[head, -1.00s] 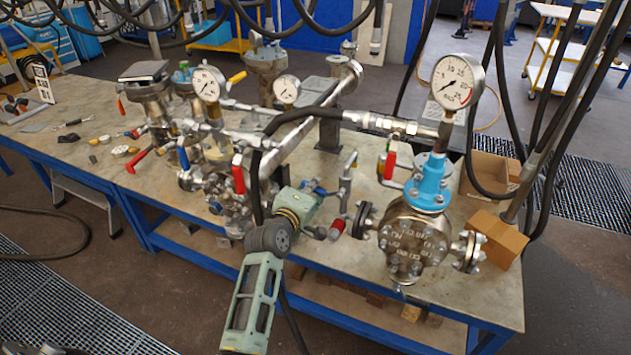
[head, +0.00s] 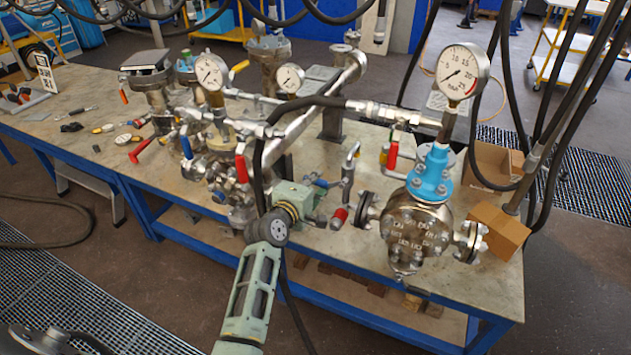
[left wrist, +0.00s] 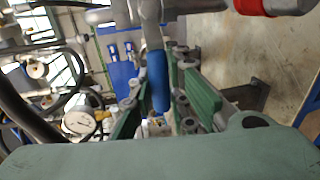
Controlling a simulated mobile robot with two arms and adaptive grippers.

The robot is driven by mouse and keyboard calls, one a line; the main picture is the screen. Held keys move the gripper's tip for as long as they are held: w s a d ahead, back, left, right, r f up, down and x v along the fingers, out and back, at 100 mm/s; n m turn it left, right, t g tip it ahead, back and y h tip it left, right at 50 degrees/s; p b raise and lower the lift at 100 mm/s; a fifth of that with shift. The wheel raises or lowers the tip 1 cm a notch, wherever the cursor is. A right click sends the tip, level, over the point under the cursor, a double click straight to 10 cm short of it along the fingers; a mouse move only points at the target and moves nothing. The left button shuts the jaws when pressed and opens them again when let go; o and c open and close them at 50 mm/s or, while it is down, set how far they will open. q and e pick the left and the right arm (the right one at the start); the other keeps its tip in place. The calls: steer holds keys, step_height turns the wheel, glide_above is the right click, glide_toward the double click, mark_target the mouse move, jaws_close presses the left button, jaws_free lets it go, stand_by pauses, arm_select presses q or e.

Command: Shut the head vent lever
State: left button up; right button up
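My left gripper (head: 317,196) is at the middle of the bench, beside the pipework left of the blue-topped vessel (head: 425,205). In the left wrist view its green fingers (left wrist: 158,98) stand apart, one on each side of a blue lever handle (left wrist: 157,78). A gap shows beside the handle, so it does not look gripped. In the head view this blue handle (head: 321,183) is partly hidden by the gripper. I cannot tell for certain which lever is the head vent. My right gripper is not in view.
Close by are a red-capped fitting (head: 338,218), a red lever (head: 392,157) and a black hose (head: 262,165). Gauges and vessels crowd the left (head: 209,80). A cardboard box (head: 498,230) stands at the right bench edge.

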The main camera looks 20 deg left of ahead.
arm_select(q)
steer(key=o, duration=0.5)
steer(key=shift+f, duration=0.1)
steer(key=shift+c, duration=0.2)
steer(key=s+r, duration=0.2)
steer(key=s, duration=0.9)
steer(key=shift+s+a+r, duration=0.2)
steer(key=shift+s+a, duration=0.05)
steer(key=shift+s, duration=0.15)
